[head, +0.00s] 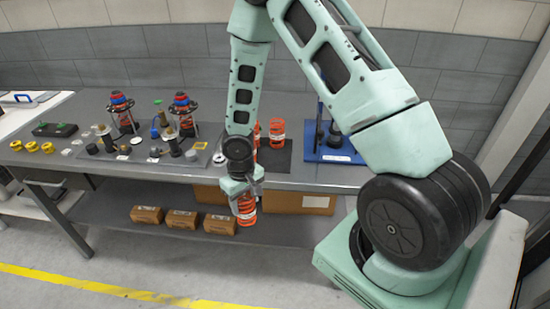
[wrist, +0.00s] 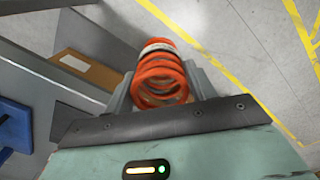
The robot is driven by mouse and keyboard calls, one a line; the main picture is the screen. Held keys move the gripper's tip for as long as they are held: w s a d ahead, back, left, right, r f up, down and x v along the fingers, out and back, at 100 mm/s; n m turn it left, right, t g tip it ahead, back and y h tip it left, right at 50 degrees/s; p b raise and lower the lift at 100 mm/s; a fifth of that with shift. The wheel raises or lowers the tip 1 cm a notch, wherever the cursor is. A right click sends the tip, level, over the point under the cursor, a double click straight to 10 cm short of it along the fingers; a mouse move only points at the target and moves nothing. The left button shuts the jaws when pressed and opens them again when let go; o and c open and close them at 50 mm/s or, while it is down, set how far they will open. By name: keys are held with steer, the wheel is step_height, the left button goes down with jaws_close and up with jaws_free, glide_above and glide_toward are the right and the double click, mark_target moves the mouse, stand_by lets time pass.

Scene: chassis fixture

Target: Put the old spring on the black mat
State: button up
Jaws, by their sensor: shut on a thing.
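My gripper (head: 244,190) is shut on an orange coil spring (head: 246,211), which hangs in front of the table's front edge, below the tabletop. In the wrist view the spring (wrist: 160,75) sits between the two fingers and has a pale band near its far end. The black mat (head: 272,163) lies on the tabletop, behind and to the right of my gripper. An orange spring (head: 277,133) stands on the mat towards its back, and another (head: 256,134) shows partly beside my arm, which hides part of the mat's left side.
A blue fixture (head: 334,153) stands right of the mat. To the left, a grey mat carries dark parts and spring assemblies (head: 183,112); yellow rings (head: 32,147) lie farther left. Cardboard boxes (head: 182,219) sit on the lower shelf. The mat's front part looks bare.

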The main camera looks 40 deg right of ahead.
step_height(320, 180, up, 3)
steer(key=shift+s+p, duration=0.15)
steer(key=shift+p, duration=1)
